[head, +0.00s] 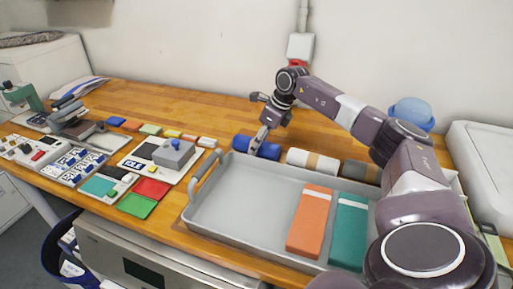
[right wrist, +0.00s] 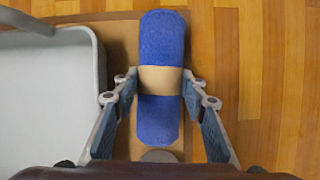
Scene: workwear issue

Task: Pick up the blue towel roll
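The blue towel roll (right wrist: 161,120) lies lengthwise in the right wrist view, with a beige band around its middle. In the head view the blue towel roll (head: 241,143) lies behind the grey tray, at the left end of a row of rolls. My right gripper (right wrist: 161,76) has one finger on each side of the roll at the band. Both fingertips sit against the roll's sides with no clear gap. In the head view my right gripper (head: 262,141) reaches down onto the roll and hides part of it. The left gripper is in neither view.
The grey tray (head: 235,190) holds an orange pack (head: 309,222) and a teal pack (head: 347,232). A white-and-beige roll (head: 298,158) and a grey roll (head: 360,171) lie right of the blue one. Tools and small coloured items crowd the left; the table behind is clear.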

